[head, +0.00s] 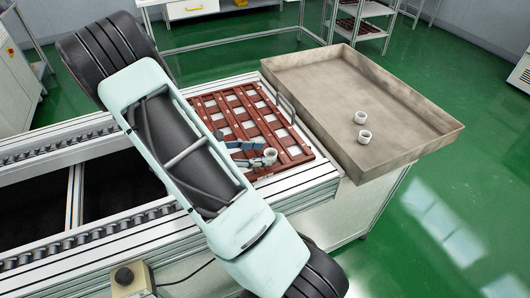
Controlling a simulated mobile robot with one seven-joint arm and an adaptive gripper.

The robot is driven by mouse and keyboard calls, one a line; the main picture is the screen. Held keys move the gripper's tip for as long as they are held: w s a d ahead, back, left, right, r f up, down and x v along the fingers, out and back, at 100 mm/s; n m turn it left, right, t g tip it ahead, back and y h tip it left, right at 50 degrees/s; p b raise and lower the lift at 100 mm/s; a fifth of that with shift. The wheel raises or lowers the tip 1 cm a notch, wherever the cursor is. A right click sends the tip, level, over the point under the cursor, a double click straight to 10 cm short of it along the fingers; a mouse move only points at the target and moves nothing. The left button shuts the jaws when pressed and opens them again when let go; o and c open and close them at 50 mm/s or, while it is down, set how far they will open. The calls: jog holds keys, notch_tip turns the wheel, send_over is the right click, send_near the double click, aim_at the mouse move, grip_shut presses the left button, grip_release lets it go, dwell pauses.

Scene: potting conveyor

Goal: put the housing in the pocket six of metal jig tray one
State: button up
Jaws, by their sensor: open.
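The jig tray (296,152) is a reddish-brown grid of pockets lying on the conveyor in the head view. My gripper (262,156) is low over its near part, with its fingers open. A small white ring-shaped housing (270,154) is at the fingertips, over the near part of the tray. I cannot tell whether it sits down in a pocket, or which pocket is there; no pocket number can be read. My arm hides the tray's left and near-left parts.
A large grey metal bin (405,150) stands right of the conveyor, with two white housings (361,118) (363,137) inside and much bare floor. A thin metal handle (286,107) rises between tray and bin. A control box (130,280) sits at the front left.

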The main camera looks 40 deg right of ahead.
jog(key=v, duration=1)
jog(key=shift+d, duration=0.1)
